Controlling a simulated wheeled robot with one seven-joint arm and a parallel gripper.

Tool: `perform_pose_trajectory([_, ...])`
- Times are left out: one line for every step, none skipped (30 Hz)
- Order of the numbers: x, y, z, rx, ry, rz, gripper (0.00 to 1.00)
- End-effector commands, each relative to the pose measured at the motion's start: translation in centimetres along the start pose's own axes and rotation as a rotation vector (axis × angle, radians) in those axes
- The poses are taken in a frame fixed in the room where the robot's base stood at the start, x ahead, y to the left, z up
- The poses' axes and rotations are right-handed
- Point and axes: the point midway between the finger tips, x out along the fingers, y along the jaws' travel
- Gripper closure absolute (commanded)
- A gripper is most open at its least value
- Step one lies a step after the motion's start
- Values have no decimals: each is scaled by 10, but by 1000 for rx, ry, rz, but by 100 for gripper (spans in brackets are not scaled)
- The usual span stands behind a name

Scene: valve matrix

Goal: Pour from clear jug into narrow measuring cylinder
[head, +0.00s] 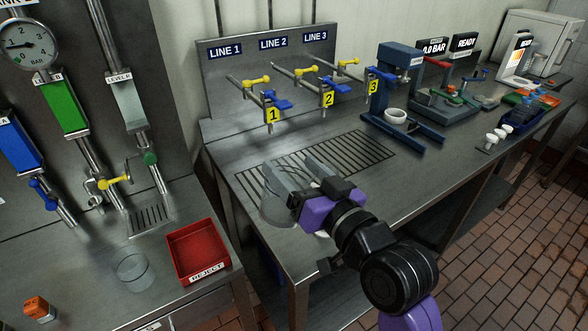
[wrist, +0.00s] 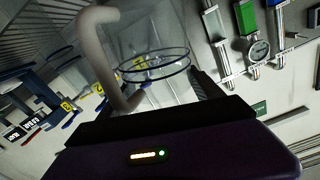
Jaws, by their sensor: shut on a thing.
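My gripper (head: 300,180) is shut on the clear jug (head: 274,210) and holds it over the front part of the middle bench, near the drain grate. In the wrist view the clear jug (wrist: 150,35) fills the upper middle, with a thick pale handle (wrist: 98,55) and a dark round rim line. Whether liquid is in it, I cannot tell. A clear round glass vessel (head: 135,271) stands on the left bench, apart from my gripper. It looks rather wide, and I make out no narrow measuring cylinder for certain.
A red reject tray (head: 198,252) sits beside the glass vessel. An orange-topped small item (head: 38,308) is at the lower left. Numbered valve taps (head: 328,97) stand behind the drain grate (head: 315,165). A blue press stand (head: 392,95) is to the right.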

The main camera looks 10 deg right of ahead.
Motion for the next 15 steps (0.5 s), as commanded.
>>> perform_pose_trajectory([0,1,-1,4,1,0,96])
perform_pose_trajectory([0,1,-2,6,1,0,96])
perform_pose_trajectory([0,1,-2,9,1,0,96])
perform_pose_trajectory([0,2,-2,12,1,1,96])
perform_pose_trajectory([0,2,-2,14,1,1,96])
perform_pose_trajectory([0,2,-2,18,1,1,96])
perform_pose_trajectory([0,2,-2,20,1,1,96])
perform_pose_trajectory([0,3,-3,23,1,1,96])
perform_pose_trajectory([0,3,-3,27,1,1,96])
perform_pose_trajectory([0,3,-3,29,2,1,96])
perform_pose_trajectory([0,4,-3,32,1,1,96])
perform_pose_trajectory([0,4,-4,35,2,1,96])
perform_pose_trajectory([0,4,-4,38,2,0,96])
perform_pose_trajectory([0,4,-4,40,2,0,96])
perform_pose_trajectory([0,5,-4,43,2,0,96])
